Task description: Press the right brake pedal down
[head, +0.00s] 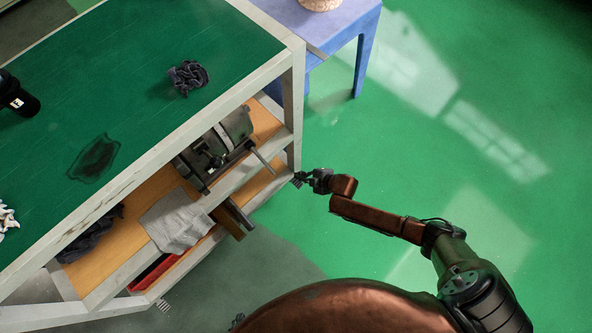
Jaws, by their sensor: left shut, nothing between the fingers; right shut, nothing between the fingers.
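The right brake pedal (297,181) is a small grey ribbed plate at the foot of the cart's near right corner. My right gripper (311,177) is shut and empty, with its fingertips right beside the pedal, at its right edge in the picture. I cannot tell whether they touch, or whether the pedal is up or down. A similar left brake pedal (165,305) shows at the cart's lower left foot. Only a small dark tip of my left gripper (237,321) shows at the bottom, low and away from both pedals; the rest is hidden.
The tooling cart (292,92) has a green top with a dark crumpled cloth (187,77). Its shelves hold a metal vise-like device (222,140), a grey cloth (178,220) and a red tray (155,271). A blue table (345,25) stands behind. The green floor at right is clear.

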